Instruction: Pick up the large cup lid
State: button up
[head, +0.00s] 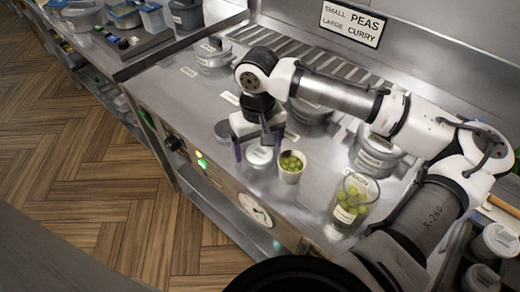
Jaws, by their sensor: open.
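My gripper (259,148) points down over the front of the steel counter, its two purple-tipped fingers apart and nothing visibly held. A round whitish lid-like disc (260,156) lies just below and between the fingers; I cannot tell if they touch it. A grey round disc (223,130) lies to the left of the gripper, close to it. I cannot tell from the picture which disc is the large cup's lid. A small white cup (290,174) with green balls stands open to the right of the gripper. A larger clear cup (346,207) with green balls stands further right.
Lidded pots (376,156) stand behind the cups, and another pot (213,56) stands at the back left. A wall sign (352,22) reads "SMALL PEAS LARGE CURRY". The counter's front panel carries a green light (201,162) and a dial. Containers fill the left counter.

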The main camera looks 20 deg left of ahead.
jog(key=shift+c, duration=0.5)
jog(key=c, duration=1)
jog(key=shift+o, duration=0.2)
jog(key=shift+r, duration=0.1)
